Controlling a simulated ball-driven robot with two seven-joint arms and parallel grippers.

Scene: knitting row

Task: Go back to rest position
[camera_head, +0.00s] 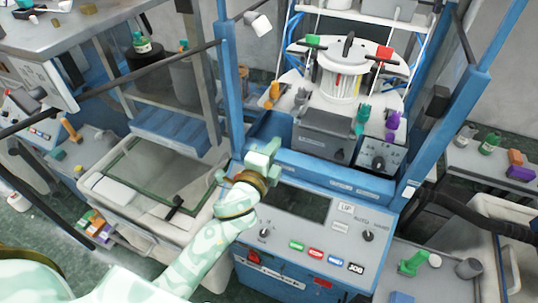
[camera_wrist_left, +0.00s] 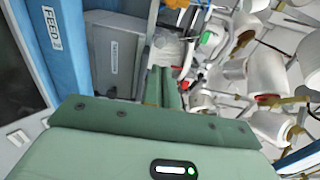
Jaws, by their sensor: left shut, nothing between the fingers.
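My left arm comes in from the lower left of the head view. Its pale green gripper (camera_head: 263,158) is over the front of the blue machine, just above and left of the control panel's dark screen. In the left wrist view the two green fingers (camera_wrist_left: 165,88) are together, with nothing seen between them. My right gripper is in neither view.
The blue machine's control panel (camera_head: 340,238) has coloured buttons and knobs. A grey box (camera_head: 322,137) and a smaller knobbed box (camera_head: 378,157) stand behind the gripper. Blue posts (camera_head: 229,80) flank the machine. A pale bin (camera_head: 112,208) is at left.

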